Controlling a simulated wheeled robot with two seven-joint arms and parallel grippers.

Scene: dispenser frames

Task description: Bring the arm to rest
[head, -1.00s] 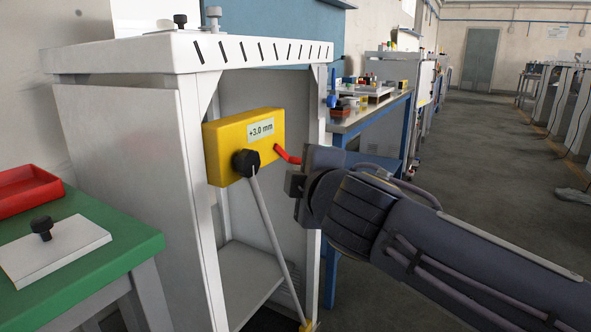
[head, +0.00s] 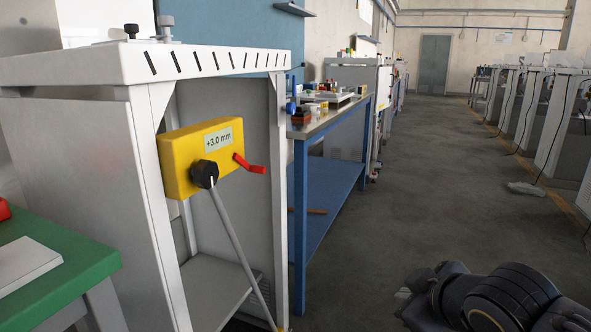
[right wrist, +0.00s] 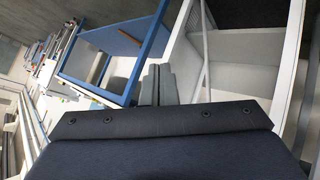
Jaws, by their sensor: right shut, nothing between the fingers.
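My right arm is at the lower right of the head view, its gripper (head: 404,295) small and partly cut by the dark wrist. In the right wrist view the two grey fingers (right wrist: 158,84) are together with nothing between them. The gripper is well apart from the white frame (head: 70,150) and its yellow box (head: 176,148). The box reads "+3.0 mm" and carries a black knob (head: 204,174) and a red lever (head: 249,166). My left gripper is in neither view.
A blue-framed bench (head: 330,120) with small items stands beyond the white frame. A green table (head: 90,262) is at the lower left. Grey cabinets (head: 560,140) line the right side. The floor (head: 410,190) around my right arm looks clear.

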